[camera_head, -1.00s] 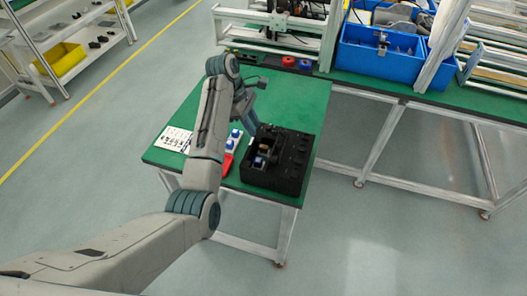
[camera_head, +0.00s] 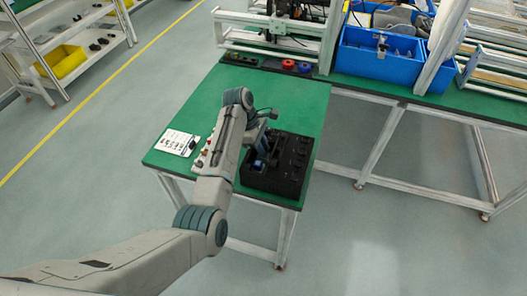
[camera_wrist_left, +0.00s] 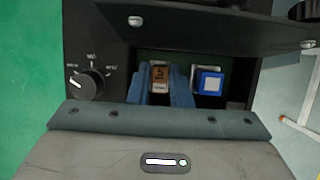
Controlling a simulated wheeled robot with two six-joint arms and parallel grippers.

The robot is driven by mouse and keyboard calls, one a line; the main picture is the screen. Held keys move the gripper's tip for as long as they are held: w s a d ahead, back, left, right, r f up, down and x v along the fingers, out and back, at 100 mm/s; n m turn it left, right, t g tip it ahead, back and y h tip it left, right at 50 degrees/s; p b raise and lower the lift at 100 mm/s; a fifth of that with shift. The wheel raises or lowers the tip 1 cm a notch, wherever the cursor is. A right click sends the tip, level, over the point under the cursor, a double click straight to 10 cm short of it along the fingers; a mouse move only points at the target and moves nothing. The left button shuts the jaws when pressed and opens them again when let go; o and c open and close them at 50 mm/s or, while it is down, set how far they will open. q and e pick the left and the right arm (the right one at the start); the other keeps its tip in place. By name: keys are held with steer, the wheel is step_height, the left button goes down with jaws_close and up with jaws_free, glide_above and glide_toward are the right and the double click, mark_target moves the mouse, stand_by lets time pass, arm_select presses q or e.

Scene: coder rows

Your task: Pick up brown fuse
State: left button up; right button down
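The brown fuse (camera_wrist_left: 160,76), marked with a 5, stands in an opening of a black box (camera_wrist_left: 105,52). In the wrist view my left gripper (camera_wrist_left: 160,92) has one blue-grey finger on each side of it. The fingers look apart, and I cannot make out whether they touch the fuse. A blue fuse (camera_wrist_left: 208,82) with a pale top sits to its right in the same opening. In the head view the left gripper (camera_head: 262,145) is over the black box (camera_head: 285,180), and the brown fuse is hidden there. My right gripper is not in view.
The box has a dial (camera_wrist_left: 87,83) and a dark raised panel (camera_wrist_left: 215,25) close beyond the fuses. The box stands on a green table (camera_head: 290,98) near its front edge. A white printed sheet (camera_head: 177,142) lies left of my arm. Blue bins (camera_head: 380,55) stand behind.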

arm_select(q)
jaws_close()
steer(key=shift+w+r, duration=0.1)
steer(key=shift+r, duration=0.45)
step_height(320, 180, up, 5)
steer(key=shift+r+b, duration=0.1)
steer(key=shift+b, duration=1)
step_height(320, 180, up, 4)
steer(key=p, duration=0.2)
steer(key=shift+p, duration=0.3)
